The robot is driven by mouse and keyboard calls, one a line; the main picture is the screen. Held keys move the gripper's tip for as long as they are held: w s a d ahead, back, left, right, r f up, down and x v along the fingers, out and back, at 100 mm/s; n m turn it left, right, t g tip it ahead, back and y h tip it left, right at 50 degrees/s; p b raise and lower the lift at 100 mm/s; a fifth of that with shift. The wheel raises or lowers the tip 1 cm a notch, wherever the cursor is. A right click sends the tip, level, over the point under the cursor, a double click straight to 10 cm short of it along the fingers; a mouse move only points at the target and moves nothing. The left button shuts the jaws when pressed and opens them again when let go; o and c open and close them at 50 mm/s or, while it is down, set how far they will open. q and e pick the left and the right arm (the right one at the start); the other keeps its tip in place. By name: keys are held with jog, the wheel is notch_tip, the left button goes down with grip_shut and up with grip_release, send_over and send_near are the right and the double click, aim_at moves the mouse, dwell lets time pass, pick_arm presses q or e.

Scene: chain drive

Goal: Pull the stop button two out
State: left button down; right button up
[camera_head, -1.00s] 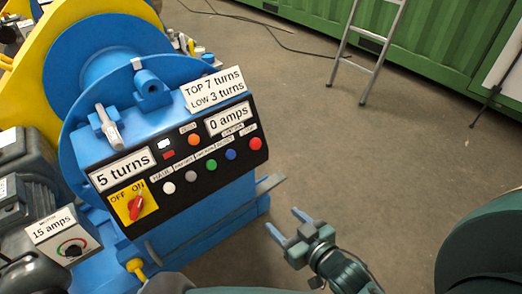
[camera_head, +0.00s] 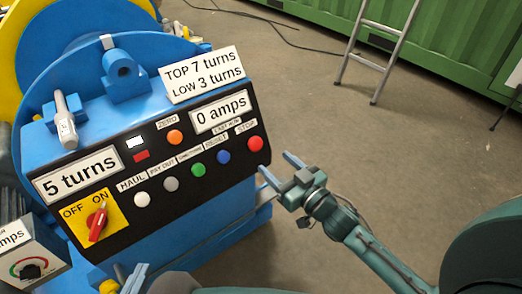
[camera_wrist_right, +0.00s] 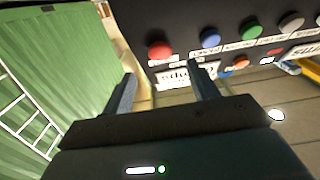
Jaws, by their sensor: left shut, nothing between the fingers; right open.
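The red stop button (camera_head: 255,144) sits at the right end of the black control panel, under a STOP label. It also shows in the right wrist view (camera_wrist_right: 160,49), just beyond the fingers. My right gripper (camera_head: 278,165) is open and empty, its fingers pointing toward the panel's right end, just right of and below the button in the head view. In the right wrist view its fingertips (camera_wrist_right: 163,75) lie on either side of the button's line, apart from it. My left gripper (camera_head: 137,278) shows only its tips at the bottom edge, shut and empty.
The panel (camera_head: 98,240) on the blue machine carries white, grey, green, blue and orange buttons and a red OFF/ON switch (camera_head: 97,222). Displays read 5 turns and 0 amps. A ladder (camera_head: 384,45) leans at the back right. The floor right of the machine is clear.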

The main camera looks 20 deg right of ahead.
aim_at(258, 147)
jog(key=b+x, duration=0.1)
jog(key=x, duration=0.6)
jog(key=shift+w, duration=0.25)
